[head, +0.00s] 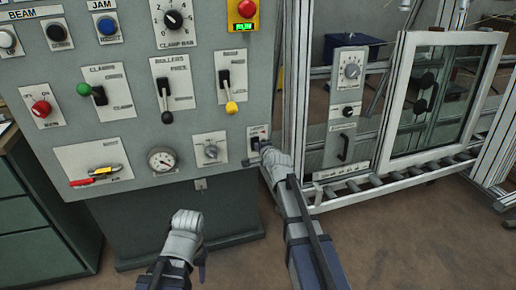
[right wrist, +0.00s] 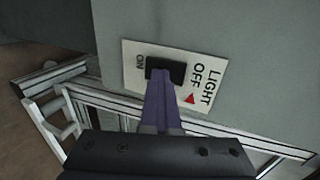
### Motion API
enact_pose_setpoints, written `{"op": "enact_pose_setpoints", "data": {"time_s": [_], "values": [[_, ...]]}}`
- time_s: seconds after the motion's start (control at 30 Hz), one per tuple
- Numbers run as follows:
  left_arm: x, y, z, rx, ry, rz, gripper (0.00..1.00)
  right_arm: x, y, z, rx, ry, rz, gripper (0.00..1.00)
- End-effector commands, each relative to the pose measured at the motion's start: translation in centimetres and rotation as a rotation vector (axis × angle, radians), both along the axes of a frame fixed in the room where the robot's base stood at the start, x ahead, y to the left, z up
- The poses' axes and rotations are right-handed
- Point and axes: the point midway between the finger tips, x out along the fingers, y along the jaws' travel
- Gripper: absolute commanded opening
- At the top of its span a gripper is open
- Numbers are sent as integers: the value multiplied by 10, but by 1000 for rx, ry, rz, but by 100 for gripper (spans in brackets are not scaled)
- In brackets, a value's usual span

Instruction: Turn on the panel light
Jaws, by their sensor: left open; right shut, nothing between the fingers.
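The light switch plate (head: 258,132) is at the lower right corner of the grey control panel in the head view. In the right wrist view the white plate (right wrist: 133,75) reads LIGHT, with ON at left, OFF at right and a red triangle near OFF. Its black rocker (right wrist: 165,66) is in the middle, partly covered by my right finger. My right gripper (right wrist: 160,80) is shut and empty, its tip at the rocker; contact cannot be told. In the head view the right gripper (head: 250,161) is just below the plate. My left gripper (head: 186,222) is open, low before the panel; its fingertips are hard to make out.
The control panel (head: 215,115) carries several knobs, levers and buttons, with a gauge (head: 162,159) and a knob plate (head: 210,149) left of the switch. A metal frame with rollers (head: 400,178) and a white window frame (head: 398,95) stand to the right. Open floor lies in front.

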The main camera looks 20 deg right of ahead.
Motion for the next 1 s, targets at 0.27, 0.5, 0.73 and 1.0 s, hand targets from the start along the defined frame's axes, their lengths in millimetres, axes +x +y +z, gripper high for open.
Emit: {"op": "enact_pose_setpoints", "data": {"time_s": [0.27,0.5,0.73,1.0], "values": [[0,0,0,0,0,1,50,1,0,0,0,-1,0,0],[0,0,5,0,1,3,50,-25,0,5,0,-1,1,0],[0,-1,26,-2,1,4,50,-74,-2,27,1,-1,2,0],[-1,-1,43,-6,3,5,50,-113,-4,43,1,-1,1,0]]}}
